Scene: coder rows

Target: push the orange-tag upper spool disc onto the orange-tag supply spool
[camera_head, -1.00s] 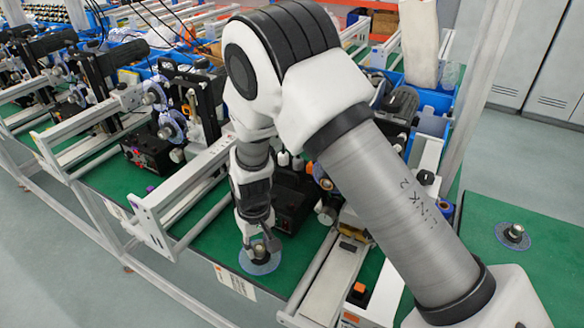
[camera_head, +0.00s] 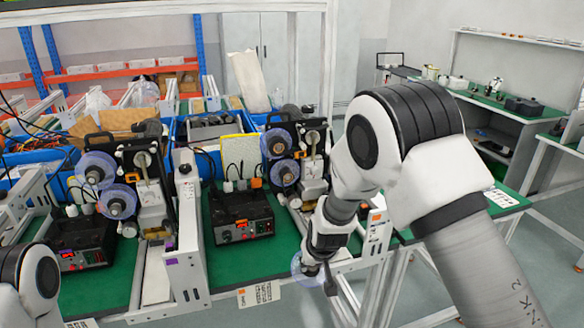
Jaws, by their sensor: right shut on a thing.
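My right gripper (camera_head: 327,280) points down beyond the bench's front edge. It is shut on a clear bluish spool disc (camera_head: 299,265), partly hidden by the gripper. The right coder carries two spools with bluish discs, an upper one (camera_head: 276,142) and a lower one (camera_head: 285,173). I cannot tell for sure which spool is the orange-tag supply spool. My left arm shows at the lower left edge; its gripper is out of view.
A black control box (camera_head: 238,214) stands on the green bench, left of the right coder. A left coder carries similar discs (camera_head: 95,170). White conveyor rails (camera_head: 187,240) run between. Blue bins (camera_head: 205,132) stand behind. Another green table (camera_head: 500,103) is at the right.

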